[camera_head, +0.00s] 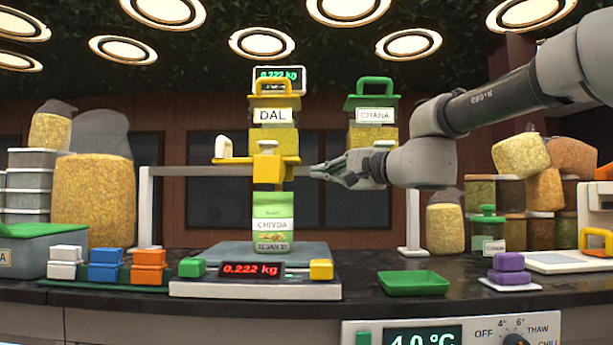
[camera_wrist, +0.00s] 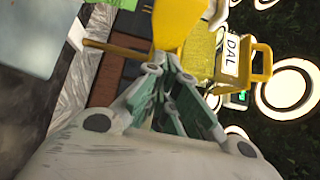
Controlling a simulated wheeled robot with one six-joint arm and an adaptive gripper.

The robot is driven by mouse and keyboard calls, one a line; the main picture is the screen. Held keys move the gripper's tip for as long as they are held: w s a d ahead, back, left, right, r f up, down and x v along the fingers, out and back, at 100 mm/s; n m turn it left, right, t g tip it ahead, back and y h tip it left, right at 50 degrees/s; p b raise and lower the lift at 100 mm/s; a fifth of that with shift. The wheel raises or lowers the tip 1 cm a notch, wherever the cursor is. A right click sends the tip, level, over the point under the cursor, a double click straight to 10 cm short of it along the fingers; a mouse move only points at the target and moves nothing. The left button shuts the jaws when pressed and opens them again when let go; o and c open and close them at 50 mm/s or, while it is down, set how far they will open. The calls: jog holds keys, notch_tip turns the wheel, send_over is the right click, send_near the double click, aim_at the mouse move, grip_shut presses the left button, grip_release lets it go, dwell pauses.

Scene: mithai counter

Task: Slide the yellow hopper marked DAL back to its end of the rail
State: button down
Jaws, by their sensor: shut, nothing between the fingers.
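The yellow hopper marked DAL (camera_head: 273,130) hangs on the grey rail (camera_head: 200,171), left of the rail's middle, above a green CHIVDA packet (camera_head: 272,222) standing on the scale. My gripper (camera_head: 318,172) is at rail height just right of the hopper's lower yellow part. Its fingers are shut and empty, pointing left. In the wrist view the shut fingers (camera_wrist: 172,72) point at the yellow hopper (camera_wrist: 205,50), which appears turned on its side. I cannot tell whether the fingertips touch it.
A green CHANA hopper (camera_head: 374,112) hangs at the right of the rail, behind my arm. The scale (camera_head: 255,290) reads 0.222 kg. A green tray (camera_head: 414,283) and several coloured blocks lie on the dark counter. A white post (camera_head: 146,205) holds the rail's left end.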

jog(key=x, duration=0.9)
jog(key=shift+a, duration=0.15)
